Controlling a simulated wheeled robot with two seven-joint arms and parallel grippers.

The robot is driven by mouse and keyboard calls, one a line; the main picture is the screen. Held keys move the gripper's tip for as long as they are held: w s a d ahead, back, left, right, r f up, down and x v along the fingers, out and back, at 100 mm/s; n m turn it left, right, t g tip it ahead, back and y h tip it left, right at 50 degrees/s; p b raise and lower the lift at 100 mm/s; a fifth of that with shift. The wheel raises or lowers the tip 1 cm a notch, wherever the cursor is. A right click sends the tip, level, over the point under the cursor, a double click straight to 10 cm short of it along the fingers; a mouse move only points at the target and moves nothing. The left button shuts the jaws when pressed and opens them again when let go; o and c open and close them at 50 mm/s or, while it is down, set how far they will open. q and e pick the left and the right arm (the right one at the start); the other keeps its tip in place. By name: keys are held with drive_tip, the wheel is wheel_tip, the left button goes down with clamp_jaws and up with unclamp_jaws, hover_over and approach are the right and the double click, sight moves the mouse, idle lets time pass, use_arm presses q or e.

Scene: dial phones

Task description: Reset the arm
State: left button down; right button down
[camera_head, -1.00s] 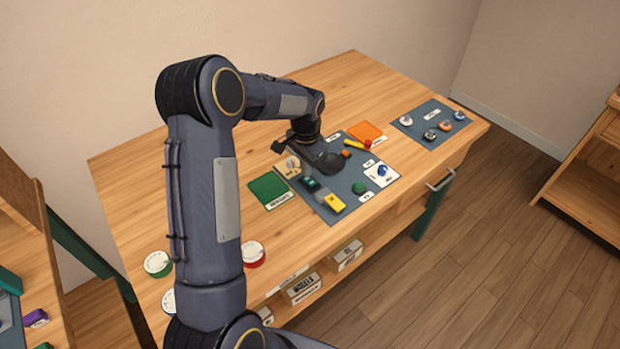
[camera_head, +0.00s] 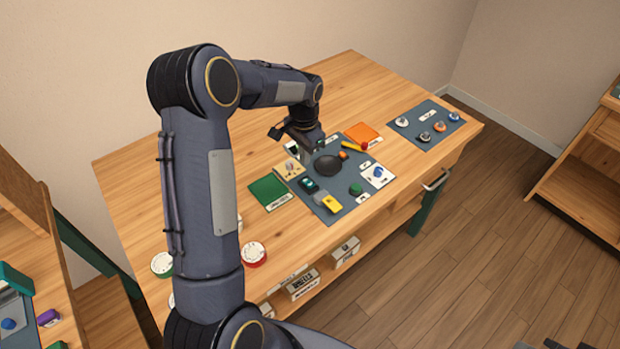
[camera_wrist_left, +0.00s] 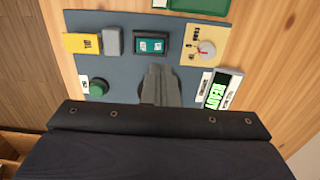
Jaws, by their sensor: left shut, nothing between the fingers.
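My left arm comes in from the left, and its gripper (camera_head: 306,155) hangs over the blue-grey mat (camera_head: 342,209) on the wooden table. In the left wrist view the fingers (camera_wrist_left: 160,72) are together with nothing between them, pointing at the mat just below a teal rocker switch (camera_wrist_left: 151,44) in a black frame. A green button (camera_wrist_left: 98,88) and a yellow-and-grey switch (camera_wrist_left: 84,43) are to the left. My right gripper is not in view.
A dark round piece (camera_head: 328,165) shows beside the gripper. A blue knob on a white plate (camera_head: 378,175), an orange sheet (camera_head: 363,134) and a green sheet (camera_head: 268,191) lie around. A second mat (camera_head: 405,136) holds several knobs. The table's back is clear.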

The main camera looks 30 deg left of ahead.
use_arm(q)
drive_tip(key=shift+r, duration=0.1)
drive_tip(key=s+d+r+n+t+h, duration=0.1)
drive_tip(key=s+d+r+n+t, duration=0.1)
drive_tip(key=s+r, duration=0.55)
drive_tip(key=s+d+r+n+t+h, duration=0.1)
drive_tip(key=s+d+r, duration=0.2)
drive_tip(key=s+r, duration=0.4)
drive_tip(key=s+d+f+n+t+h, duration=0.1)
drive_tip(key=s+d, duration=0.2)
drive_tip(key=s, duration=0.4)
drive_tip(key=s+d+f+n+t, duration=0.1)
drive_tip(key=s+d+n, duration=0.1)
drive_tip(key=s, duration=0.5)
drive_tip(key=shift+s+d+t+h, duration=0.3)
drive_tip(key=shift+d+h, duration=0.1)
drive_tip(key=shift+d, duration=0.4)
